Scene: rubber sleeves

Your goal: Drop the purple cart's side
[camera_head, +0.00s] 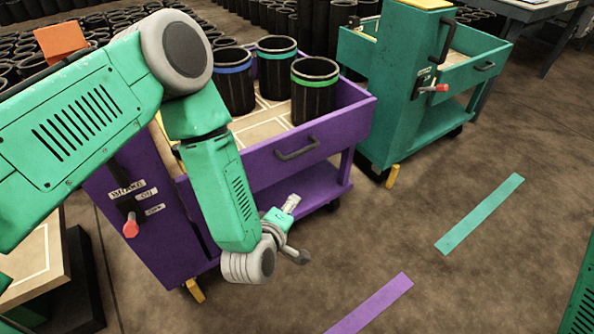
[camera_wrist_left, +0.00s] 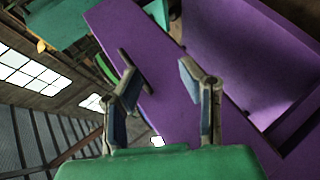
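The purple cart (camera_head: 185,225) stands left of centre in the head view. Its purple side panel (camera_head: 350,122) is upright and carries a dark handle (camera_head: 297,148). Three black sleeves (camera_head: 315,98) with blue, teal and green bands stand on its top behind the panel. My left gripper (camera_head: 296,230) is in front of the cart, below the handle and apart from it. In the left wrist view its two fingers (camera_wrist_left: 158,78) are spread and empty, with the panel (camera_wrist_left: 120,30) and handle (camera_wrist_left: 133,70) beyond them. My right gripper is not in view.
A teal cart (camera_head: 400,110) stands to the right behind the purple one. Teal (camera_head: 480,213) and purple (camera_head: 371,303) strips lie on the floor. A red-tipped lever (camera_head: 130,225) is on the purple cart's end. The floor at right front is clear.

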